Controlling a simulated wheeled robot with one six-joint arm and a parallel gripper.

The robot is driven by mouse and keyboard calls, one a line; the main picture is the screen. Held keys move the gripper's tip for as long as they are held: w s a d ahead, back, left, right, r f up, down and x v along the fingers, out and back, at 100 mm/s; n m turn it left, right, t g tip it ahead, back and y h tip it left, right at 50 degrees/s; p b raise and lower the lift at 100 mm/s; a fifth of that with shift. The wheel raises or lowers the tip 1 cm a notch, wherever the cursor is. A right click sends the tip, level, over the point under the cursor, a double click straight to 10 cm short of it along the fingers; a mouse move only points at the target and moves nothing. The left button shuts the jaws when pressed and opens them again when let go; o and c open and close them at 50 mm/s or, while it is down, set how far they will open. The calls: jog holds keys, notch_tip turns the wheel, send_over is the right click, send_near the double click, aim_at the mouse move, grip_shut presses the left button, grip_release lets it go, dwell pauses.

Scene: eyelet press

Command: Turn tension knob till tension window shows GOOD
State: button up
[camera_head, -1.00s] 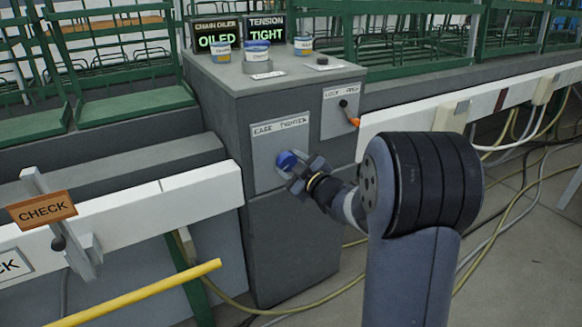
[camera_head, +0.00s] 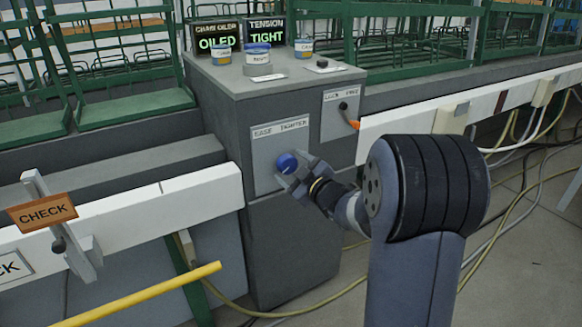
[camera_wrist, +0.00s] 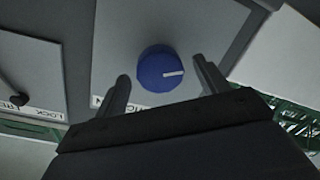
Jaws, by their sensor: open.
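The blue tension knob (camera_head: 287,163) sits on a light plate (camera_head: 264,146) labelled EASE and TIGHTEN on the front of the grey cabinet. My gripper (camera_head: 286,177) is open close to the knob. In the wrist view the knob (camera_wrist: 163,69) shows a white pointer line toward the right of the picture. It lies between and a little beyond the two fingers (camera_wrist: 160,82), with a gap on each side. The tension window (camera_head: 266,36) on top of the cabinet reads TIGHT in green.
A chain oiler display (camera_head: 215,41) reads OILED. Small tins (camera_head: 257,54) stand on the cabinet top. A lock plate with an orange-tipped lever (camera_head: 350,119) is right of the knob. A yellow bar (camera_head: 150,293) and an orange CHECK sign (camera_head: 42,212) are at left.

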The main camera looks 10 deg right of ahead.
jog(key=p+v, duration=0.1)
jog(key=v, duration=0.9)
jog(key=shift+p, duration=0.4)
jog(key=shift+w+f, duration=0.1)
jog(key=b+x, duration=0.2)
jog(key=x, duration=0.9)
jog(key=shift+s+d, duration=0.1)
jog(key=shift+s, duration=0.1)
